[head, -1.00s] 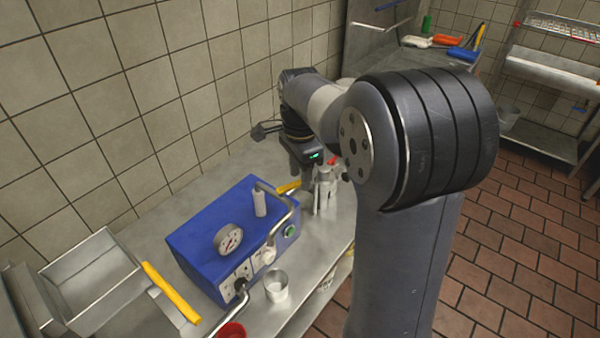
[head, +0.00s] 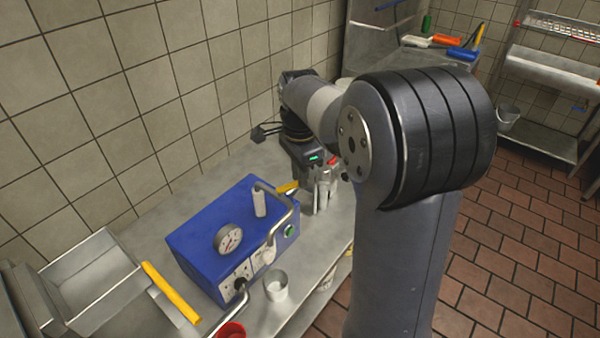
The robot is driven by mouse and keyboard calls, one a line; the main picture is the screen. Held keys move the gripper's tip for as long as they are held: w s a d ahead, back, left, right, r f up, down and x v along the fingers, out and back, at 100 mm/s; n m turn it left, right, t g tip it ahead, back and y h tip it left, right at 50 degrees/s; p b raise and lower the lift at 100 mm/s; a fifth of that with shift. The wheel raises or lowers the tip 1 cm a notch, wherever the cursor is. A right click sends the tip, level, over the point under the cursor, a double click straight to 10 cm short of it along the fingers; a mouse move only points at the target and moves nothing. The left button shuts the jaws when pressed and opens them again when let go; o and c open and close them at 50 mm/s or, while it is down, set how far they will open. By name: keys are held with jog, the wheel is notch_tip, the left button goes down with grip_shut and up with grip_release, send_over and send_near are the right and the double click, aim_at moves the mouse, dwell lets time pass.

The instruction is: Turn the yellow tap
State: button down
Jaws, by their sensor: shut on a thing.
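A yellow piece, which I take for the yellow tap (head: 287,187), shows as a short bar just behind the blue machine (head: 200,245) on the steel counter. My gripper (head: 318,203) points down at the right end of this bar, past the machine's far right corner. Its fingers are shut on the tap, though the contact point is small and partly hidden. The rest of the tap is hidden behind the machine and my gripper.
A bent metal pipe and a gauge (head: 228,238) are on the machine. A longer yellow handle (head: 170,292) lies by a steel tray (head: 95,283) at left. The wall runs close behind.

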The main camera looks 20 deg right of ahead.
jog(key=shift+w+a+n+p, duration=0.15)
jog(key=shift+w+n+p, duration=0.2)
jog(key=shift+n, duration=0.45)
jog(key=shift+w+a+n+p, duration=0.15)
jog(key=shift+w+n+p, duration=0.2)
jog(key=shift+n, duration=0.45)
jog(key=shift+w+a+n+p, duration=0.2)
jog(key=shift+n+p, duration=0.25)
jog(key=shift+n, duration=0.35)
jog(key=c, duration=1.4)
grip_release()
jog(key=shift+o, duration=0.2)
jog(key=shift+r, duration=0.1)
notch_tip(320, 180, up, 11)
jog(key=shift+b, duration=0.3)
jog(key=shift+f, duration=0.2)
